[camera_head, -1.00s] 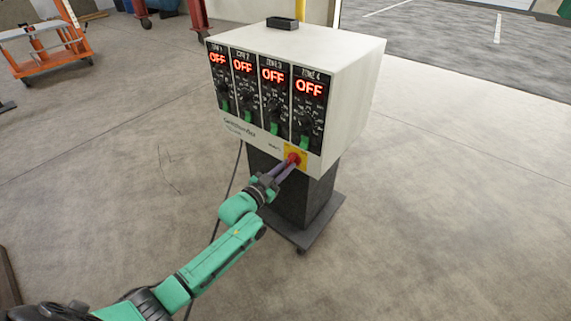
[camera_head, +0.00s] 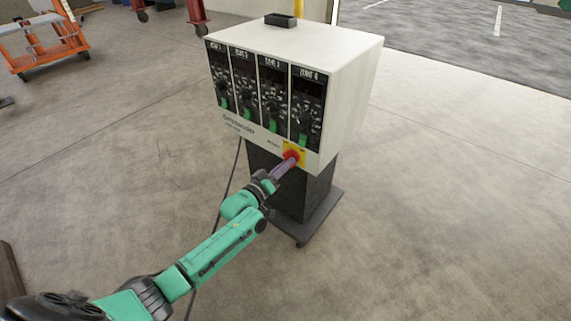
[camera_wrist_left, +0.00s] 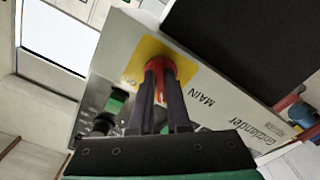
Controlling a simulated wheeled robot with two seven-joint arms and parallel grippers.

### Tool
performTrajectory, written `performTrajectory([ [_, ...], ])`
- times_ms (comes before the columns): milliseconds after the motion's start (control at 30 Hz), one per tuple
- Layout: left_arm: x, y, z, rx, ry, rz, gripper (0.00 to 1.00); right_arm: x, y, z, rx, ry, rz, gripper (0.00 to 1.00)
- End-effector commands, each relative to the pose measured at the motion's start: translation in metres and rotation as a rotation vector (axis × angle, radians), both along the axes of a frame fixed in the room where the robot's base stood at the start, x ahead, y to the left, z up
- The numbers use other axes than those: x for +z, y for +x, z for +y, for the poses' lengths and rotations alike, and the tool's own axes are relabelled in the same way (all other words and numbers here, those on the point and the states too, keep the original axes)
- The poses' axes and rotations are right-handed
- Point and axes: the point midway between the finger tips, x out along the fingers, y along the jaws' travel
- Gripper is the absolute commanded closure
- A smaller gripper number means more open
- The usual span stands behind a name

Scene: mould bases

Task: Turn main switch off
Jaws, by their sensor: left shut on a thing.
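The main switch (camera_head: 292,155) is a red knob on a yellow plate at the lower right of the front of a white control box (camera_head: 343,80). My left gripper (camera_head: 287,163) is shut on the red knob. In the left wrist view, the knob (camera_wrist_left: 160,68) sits between the two dark fingers, partly hidden by them, beside the word MAIN. The four zone displays above, such as the zone 4 display (camera_head: 308,88), are dark. My right gripper is in neither view.
The box stands on a dark pedestal (camera_head: 290,190) with a flat base (camera_head: 305,238). A black cable (camera_head: 235,170) runs down to the floor. An orange cart (camera_head: 45,45) stands at the far left. The floor around is mostly clear.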

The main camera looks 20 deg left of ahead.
Motion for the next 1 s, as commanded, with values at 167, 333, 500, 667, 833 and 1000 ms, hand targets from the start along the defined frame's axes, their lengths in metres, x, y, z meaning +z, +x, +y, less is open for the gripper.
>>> performTrajectory([
  [167,-0.0018,-0.0009,-0.0007,-0.001,-0.074,0.035,1.00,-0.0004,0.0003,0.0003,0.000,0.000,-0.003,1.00],
  [333,-0.0018,-0.0010,-0.0008,-0.001,-0.114,0.051,1.00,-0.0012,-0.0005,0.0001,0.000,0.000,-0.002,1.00],
  [500,-0.0019,-0.0011,-0.0008,-0.001,-0.127,0.057,1.00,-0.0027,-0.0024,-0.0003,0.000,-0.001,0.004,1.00],
  [667,-0.0020,-0.0011,-0.0009,-0.001,-0.127,0.057,1.00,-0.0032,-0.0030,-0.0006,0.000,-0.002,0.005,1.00],
  [833,-0.0021,-0.0011,-0.0009,-0.001,-0.127,0.057,0.78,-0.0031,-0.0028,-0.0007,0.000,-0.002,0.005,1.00],
  [1000,-0.0013,-0.0008,-0.0007,-0.001,-0.127,0.055,0.55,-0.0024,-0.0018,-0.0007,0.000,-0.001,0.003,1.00],
])
